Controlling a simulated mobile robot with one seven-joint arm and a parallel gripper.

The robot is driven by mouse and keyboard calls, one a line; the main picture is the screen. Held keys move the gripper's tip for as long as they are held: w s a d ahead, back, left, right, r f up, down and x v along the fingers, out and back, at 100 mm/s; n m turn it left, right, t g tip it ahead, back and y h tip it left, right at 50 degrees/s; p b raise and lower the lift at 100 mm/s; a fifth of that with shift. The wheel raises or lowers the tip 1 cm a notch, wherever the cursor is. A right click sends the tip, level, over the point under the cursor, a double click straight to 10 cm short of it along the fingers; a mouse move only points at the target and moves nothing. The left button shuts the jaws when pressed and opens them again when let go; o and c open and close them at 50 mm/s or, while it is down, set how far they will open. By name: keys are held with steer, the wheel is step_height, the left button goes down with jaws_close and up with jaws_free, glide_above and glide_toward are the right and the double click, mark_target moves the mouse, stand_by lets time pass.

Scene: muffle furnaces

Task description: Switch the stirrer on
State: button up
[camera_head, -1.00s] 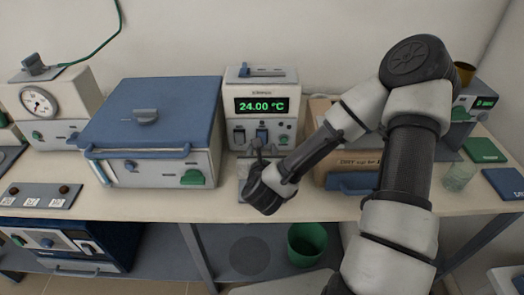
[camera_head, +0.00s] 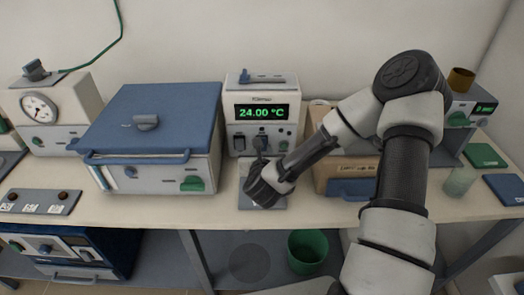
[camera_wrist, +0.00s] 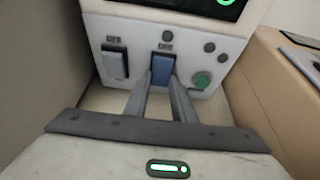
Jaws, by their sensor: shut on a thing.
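A white unit with a green 24.00 °C display (camera_head: 263,112) stands at the back middle of the bench. I cannot tell from its label whether it is the stirrer. In the wrist view its front panel (camera_wrist: 140,32) carries a blue rocker switch (camera_wrist: 162,68), a grey switch (camera_wrist: 115,64) to its left and a green round knob (camera_wrist: 201,80) to its right. My gripper (camera_wrist: 163,82) has one finger on each side of the blue switch's lower part and is shut on it. In the head view my gripper (camera_head: 263,158) reaches the panel; its wrist hides the panel's lower part.
A blue-lidded furnace (camera_head: 150,120) stands close on the left. A cardboard box (camera_head: 335,178) stands close on the right, partly behind my arm. A dial unit (camera_head: 55,110) is far left; a glass beaker (camera_head: 459,182) is at the right.

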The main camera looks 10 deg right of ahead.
steer(key=f+t+b, duration=0.1)
steer(key=b, duration=0.3)
steer(key=shift+f, duration=0.2)
steer(key=t+b, duration=0.1)
steer(key=b, duration=0.2)
steer(key=shift+f, duration=0.1)
steer(key=t+b, duration=0.1)
steer(key=b, duration=0.1)
steer(key=shift+w+r+h+b, duration=0.1)
steer(key=shift+r+h+b, duration=0.1)
steer(key=shift+h+b, duration=0.15)
steer(key=shift+r, duration=0.2)
steer(key=o, duration=1.1)
steer(key=shift+c, duration=0.2)
